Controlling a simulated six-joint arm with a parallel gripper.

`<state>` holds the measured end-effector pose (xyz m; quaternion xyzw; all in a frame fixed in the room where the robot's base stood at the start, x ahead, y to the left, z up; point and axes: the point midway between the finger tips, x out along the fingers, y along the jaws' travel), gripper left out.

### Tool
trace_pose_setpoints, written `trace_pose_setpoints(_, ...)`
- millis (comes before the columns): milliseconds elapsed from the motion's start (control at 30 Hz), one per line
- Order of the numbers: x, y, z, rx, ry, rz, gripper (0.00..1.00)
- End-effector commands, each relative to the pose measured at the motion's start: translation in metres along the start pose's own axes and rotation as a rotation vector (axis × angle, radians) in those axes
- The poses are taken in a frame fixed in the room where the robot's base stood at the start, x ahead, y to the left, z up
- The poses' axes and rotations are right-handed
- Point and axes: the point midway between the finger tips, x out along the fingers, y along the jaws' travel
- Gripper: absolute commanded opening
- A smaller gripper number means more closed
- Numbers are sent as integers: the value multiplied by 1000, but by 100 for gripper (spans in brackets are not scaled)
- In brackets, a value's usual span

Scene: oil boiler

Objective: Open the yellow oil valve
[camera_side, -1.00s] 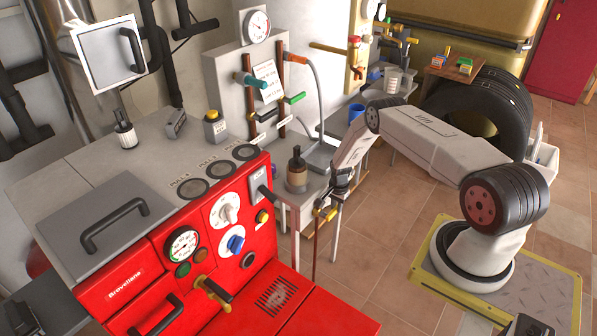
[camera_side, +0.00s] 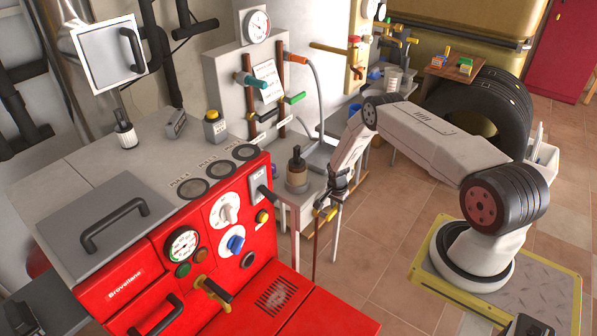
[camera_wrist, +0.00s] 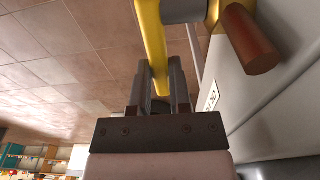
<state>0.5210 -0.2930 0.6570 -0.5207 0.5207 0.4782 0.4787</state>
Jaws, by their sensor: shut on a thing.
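The yellow oil valve handle (camera_side: 329,214) is at the side of the small table, right of the red boiler, low in the side view. In the wrist view the yellow lever (camera_wrist: 151,35) runs from the top edge down between my fingers. My gripper (camera_wrist: 161,70) is shut on this lever, one finger on each side. In the side view my gripper (camera_side: 324,207) points down at the valve and partly hides it.
A copper-coloured pipe end (camera_wrist: 250,40) sits close to the right of the lever, beside a grey panel (camera_wrist: 280,85). The red boiler (camera_side: 140,270) stands left of my gripper. Tiled floor is clear in front.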

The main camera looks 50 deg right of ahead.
Motion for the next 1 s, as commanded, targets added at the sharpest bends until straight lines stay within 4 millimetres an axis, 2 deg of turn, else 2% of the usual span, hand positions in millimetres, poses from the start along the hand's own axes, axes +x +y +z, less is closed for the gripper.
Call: trace_pose_setpoints(1000, -13, 0, 8, -5, 267, 1, 0)
